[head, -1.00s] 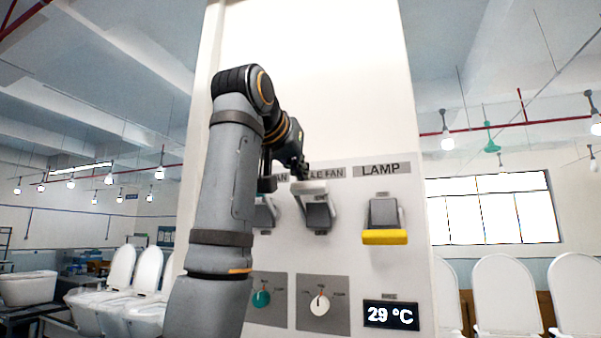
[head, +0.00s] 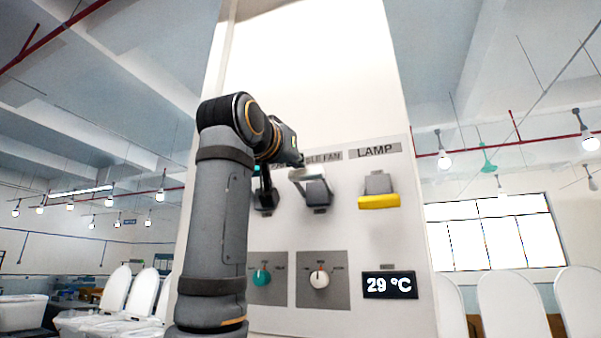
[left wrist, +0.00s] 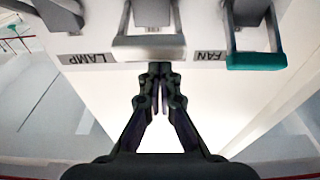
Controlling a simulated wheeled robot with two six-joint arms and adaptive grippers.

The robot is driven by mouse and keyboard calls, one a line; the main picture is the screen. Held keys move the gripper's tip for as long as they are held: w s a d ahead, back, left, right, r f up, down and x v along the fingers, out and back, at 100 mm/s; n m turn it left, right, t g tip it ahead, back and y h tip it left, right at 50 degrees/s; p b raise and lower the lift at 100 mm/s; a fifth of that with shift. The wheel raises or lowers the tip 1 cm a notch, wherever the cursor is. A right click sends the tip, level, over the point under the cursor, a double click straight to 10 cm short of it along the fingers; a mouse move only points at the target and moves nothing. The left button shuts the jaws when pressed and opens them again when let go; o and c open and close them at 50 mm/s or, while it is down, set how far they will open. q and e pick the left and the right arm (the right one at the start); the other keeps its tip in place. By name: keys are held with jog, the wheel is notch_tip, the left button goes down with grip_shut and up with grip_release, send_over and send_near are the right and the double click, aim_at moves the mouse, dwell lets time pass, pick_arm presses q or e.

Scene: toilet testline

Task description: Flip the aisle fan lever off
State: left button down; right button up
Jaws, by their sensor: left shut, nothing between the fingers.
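The aisle fan lever is the middle one of three on the wall panel, under a partly covered label ending in FAN. Its white handle (head: 303,174) stands out at the upper end of the grey lever base (head: 317,193). The handle also shows in the left wrist view (left wrist: 149,50), where the panel appears upside down. My left gripper (left wrist: 157,72) is shut and empty, its fingertips close to the handle's outer edge on the label side. I cannot tell whether they touch it. In the head view my arm partly covers the gripper. My right gripper is not in view.
The lamp lever with a yellow handle (head: 379,201) is to the right. A fan lever with a teal handle (left wrist: 257,61) is on the other side. Below are a teal knob (head: 261,275), a white knob (head: 319,280) and a temperature display (head: 390,285). White toilets stand on both sides behind.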

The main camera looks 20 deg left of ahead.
pick_arm(q)
notch_tip(320, 180, down, 10)
jog(key=w+t+b, duration=0.1)
jog(key=t+b, duration=0.5)
jog(key=b, duration=0.4)
jog(key=shift+t+b, duration=0.35)
jog(key=shift+t, duration=0.05)
